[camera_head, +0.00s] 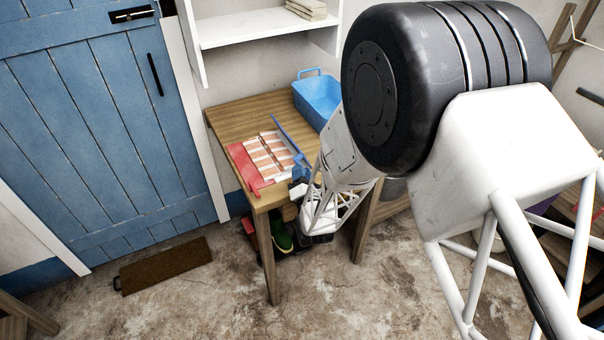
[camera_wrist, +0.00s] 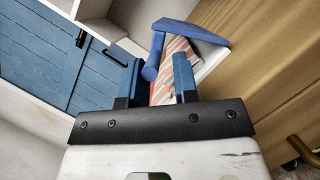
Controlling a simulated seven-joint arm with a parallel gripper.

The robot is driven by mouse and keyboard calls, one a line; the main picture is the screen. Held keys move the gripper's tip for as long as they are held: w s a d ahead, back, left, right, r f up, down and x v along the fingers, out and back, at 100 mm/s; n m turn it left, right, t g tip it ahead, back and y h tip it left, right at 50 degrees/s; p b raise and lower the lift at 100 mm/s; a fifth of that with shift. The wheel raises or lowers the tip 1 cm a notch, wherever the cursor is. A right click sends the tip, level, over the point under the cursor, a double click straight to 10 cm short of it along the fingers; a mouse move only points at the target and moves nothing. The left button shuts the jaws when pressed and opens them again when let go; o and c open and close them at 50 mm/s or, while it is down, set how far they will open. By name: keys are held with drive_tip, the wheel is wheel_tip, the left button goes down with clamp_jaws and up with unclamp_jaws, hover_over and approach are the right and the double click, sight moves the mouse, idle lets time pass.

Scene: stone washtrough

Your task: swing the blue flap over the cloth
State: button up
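The folding board lies on the wooden table, its red flap (camera_head: 242,164) flat on the left. The pale cloth with orange-pink stripes (camera_head: 268,157) lies across its middle and shows partly in the wrist view (camera_wrist: 178,48). The blue flap (camera_head: 287,134) stands raised at the cloth's right side, seen nearly edge-on. In the wrist view the blue flap (camera_wrist: 195,30) has a round blue bar hanging toward my gripper (camera_wrist: 156,58). My fingers are apart, with the bar's end between them in the picture; I cannot tell whether they touch it. In the head view my arm partly hides my gripper.
A blue basin (camera_head: 316,98) stands at the table's back right. A shelf (camera_head: 262,25) hangs above the table (camera_head: 232,114). Under the table are dark trays with green and red items. A blue door (camera_head: 95,120) and a brown mat (camera_head: 166,265) are to the left.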

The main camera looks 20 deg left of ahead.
idle(0.4)
drive_tip(key=v, duration=0.7)
drive_tip(key=shift+s+d, duration=0.2)
drive_tip(key=shift+s, duration=0.15)
drive_tip(key=shift+w, duration=0.1)
idle(0.9)
drive_tip(key=w+d+r+m+g+h, duration=0.35)
drive_tip(key=w+d+r+m, duration=0.35)
drive_tip(key=r, duration=0.3)
drive_tip(key=s+d+r+m+g+h, duration=0.3)
drive_tip(key=s+d+r+m, duration=0.1)
drive_tip(key=d+r+m, duration=0.6)
drive_tip(key=s+d+r+m+g+h, duration=0.1)
drive_tip(key=s+d+r+m+g, duration=0.2)
drive_tip(key=s, duration=0.6)
drive_tip(key=s+d+r+m+g+h, duration=0.1)
drive_tip(key=s+d+r+m+g, duration=0.2)
drive_tip(key=s+d+m, duration=0.4)
drive_tip(key=s+d+r+m+g+h, duration=0.2)
drive_tip(key=s+d+r+m+g, duration=0.1)
drive_tip(key=s+d, duration=0.6)
drive_tip(key=s+r+m, duration=0.1)
drive_tip(key=s+m, duration=0.1)
drive_tip(key=s, duration=0.1)
drive_tip(key=shift+s+d, duration=0.2)
drive_tip(key=shift+d, duration=0.05)
